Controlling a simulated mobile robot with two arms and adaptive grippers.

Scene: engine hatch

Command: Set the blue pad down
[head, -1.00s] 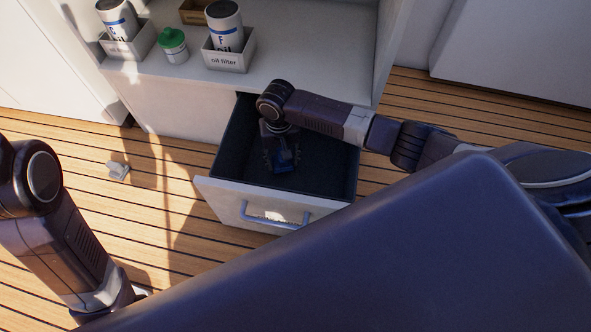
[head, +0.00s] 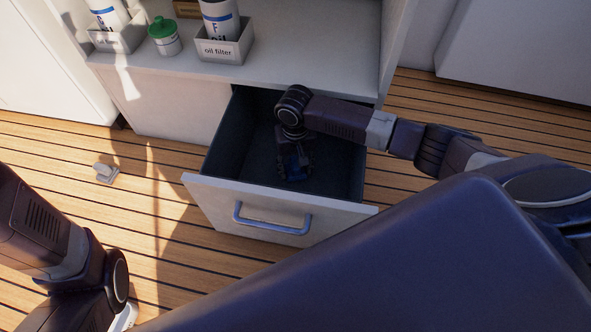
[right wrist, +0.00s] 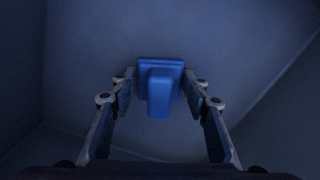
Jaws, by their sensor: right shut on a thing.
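The blue pad (right wrist: 160,84), a small block with a raised grip, is between the fingers of my right gripper (right wrist: 158,78) in the right wrist view. Whether the pad touches the drawer floor I cannot tell.
The white drawer front with a metal handle (head: 271,225) faces me. Above, a shelf holds a green-capped jar (head: 164,37) and two boxes labelled oil filter (head: 226,48) with white canisters. A small grey fitting (head: 105,173) lies on the wooden floor.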

